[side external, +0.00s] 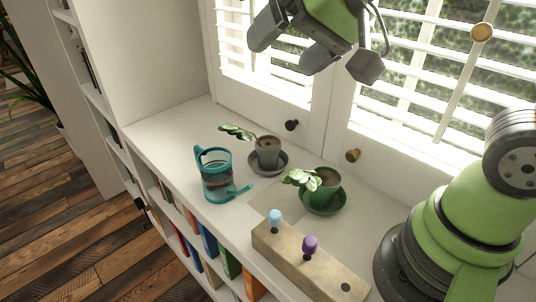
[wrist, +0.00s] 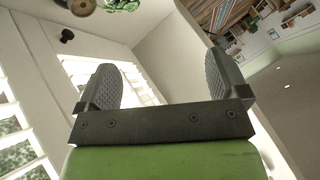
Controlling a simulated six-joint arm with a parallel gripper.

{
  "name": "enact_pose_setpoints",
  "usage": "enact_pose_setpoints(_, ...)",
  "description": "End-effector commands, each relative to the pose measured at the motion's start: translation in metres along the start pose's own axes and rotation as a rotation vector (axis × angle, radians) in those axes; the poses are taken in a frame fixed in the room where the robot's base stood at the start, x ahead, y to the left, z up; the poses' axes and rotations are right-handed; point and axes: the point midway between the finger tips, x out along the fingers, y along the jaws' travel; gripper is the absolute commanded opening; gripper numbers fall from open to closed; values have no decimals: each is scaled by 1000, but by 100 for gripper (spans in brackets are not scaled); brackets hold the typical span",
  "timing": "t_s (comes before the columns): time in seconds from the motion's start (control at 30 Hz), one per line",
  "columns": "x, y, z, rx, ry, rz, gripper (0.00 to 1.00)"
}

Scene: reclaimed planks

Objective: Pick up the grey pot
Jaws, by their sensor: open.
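The grey pot (side external: 266,158) stands upright on a grey saucer (side external: 283,167) on the white shelf top, near the window wall. It holds dark soil and a small leafy plant (side external: 236,132) that leans left. My gripper (side external: 315,48) is high above the shelf at the top of the side view, well apart from the pot. In the wrist view my gripper (wrist: 163,62) shows two dark ridged fingers spread wide with nothing between them. A round potted thing (wrist: 83,6) is cut off at the top edge there; I cannot tell which pot it is.
A teal-handled glass jug (side external: 216,182) stands left of the grey pot. A green pot (side external: 327,194) with a plant stands to its right. A wooden block (side external: 300,262) with blue and purple pegs lies in front. Knobs (side external: 292,125) stick out from the wall behind.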

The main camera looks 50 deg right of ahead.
Motion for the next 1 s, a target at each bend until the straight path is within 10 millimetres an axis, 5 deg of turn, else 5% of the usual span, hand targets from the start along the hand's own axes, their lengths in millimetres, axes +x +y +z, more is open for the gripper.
enact_pose_setpoints(0.2, 91, 33, -16, 52, 51, 197, 93)
enact_pose_setpoints(0.4, 145, 86, 2, 47, 48, 466, 93)
enact_pose_setpoints(0.6, 162, 114, 17, 27, 26, 612, 93)
enact_pose_setpoints(1.0, 199, 143, 17, 28, 26, 624, 93)
